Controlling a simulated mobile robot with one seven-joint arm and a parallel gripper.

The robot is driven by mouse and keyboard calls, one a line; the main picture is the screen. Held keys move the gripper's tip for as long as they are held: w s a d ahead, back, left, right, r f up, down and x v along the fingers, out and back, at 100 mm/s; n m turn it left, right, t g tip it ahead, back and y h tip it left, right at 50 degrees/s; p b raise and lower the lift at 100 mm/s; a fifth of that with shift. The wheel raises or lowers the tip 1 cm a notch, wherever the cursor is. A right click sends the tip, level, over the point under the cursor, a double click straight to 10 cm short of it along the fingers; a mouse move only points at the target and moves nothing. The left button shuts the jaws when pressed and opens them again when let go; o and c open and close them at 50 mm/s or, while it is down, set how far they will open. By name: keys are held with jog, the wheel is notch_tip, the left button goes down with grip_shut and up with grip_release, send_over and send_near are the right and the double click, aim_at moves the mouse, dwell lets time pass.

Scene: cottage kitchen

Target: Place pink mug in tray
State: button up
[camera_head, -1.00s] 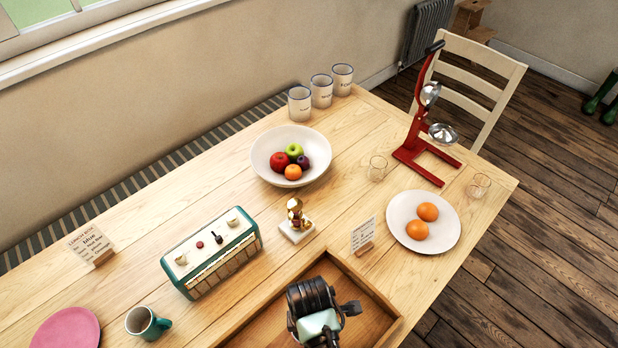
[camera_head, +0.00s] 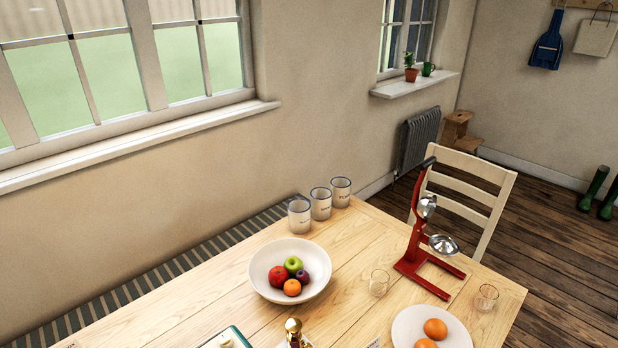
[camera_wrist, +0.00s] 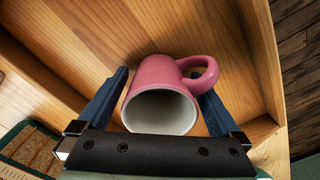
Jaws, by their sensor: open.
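The pink mug (camera_wrist: 165,85) shows in the wrist view, inside the wooden tray (camera_wrist: 105,28), with its pale open mouth facing the camera and its handle at upper right. I cannot tell for sure whether it stands or lies tilted. My gripper (camera_wrist: 160,74) is open, with one blue finger on each side of the mug; the right finger is close to the handle. Any contact with the mug is not clear. Mug, tray and gripper are outside the head view.
In the head view, a fruit bowl (camera_head: 259,290), a red juicer (camera_head: 412,262), small glasses (camera_head: 379,283), a plate with oranges (camera_head: 402,330) and white canisters (camera_head: 299,217) stand on the wooden table (camera_head: 190,308). A chair (camera_head: 487,200) stands at its far end.

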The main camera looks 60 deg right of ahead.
notch_tip(320, 180, up, 12)
jog(key=w+d+r+m+t+h, duration=0.3)
jog(key=w+r+t, duration=0.4)
jog(key=w+r, duration=0.85)
jog(key=w+a+r+t+h, duration=0.1)
jog(key=w+a+r+t, duration=0.15)
jog(key=w+r, duration=0.35)
jog(key=w+a+r+t+h, duration=0.1)
jog(key=w+r+t, duration=0.2)
jog(key=r, duration=0.5)
jog(key=w+a+r+m+t+y, duration=0.1)
jog(key=a+r+t, duration=0.35)
jog(key=r, duration=0.65)
jog(key=a+r+m+t+y, duration=0.1)
jog(key=a+r+t, duration=0.4)
jog(key=r, duration=0.7)
jog(key=s+a+r+m+t+y, duration=0.1)
jog(key=s+a+r, duration=0.3)
jog(key=r, duration=0.4)
jog(key=s+a+r+m+t+y, duration=0.1)
jog(key=s+a+r+t, duration=0.3)
jog(key=s+r, duration=0.2)
notch_tip(320, 180, up, 2)
jog(key=shift+s+a+r+t+y+p, duration=0.2)
jog(key=shift+t+y+p, duration=0.1)
jog(key=shift+y+p, duration=0.1)
jog(key=shift+f, duration=0.1)
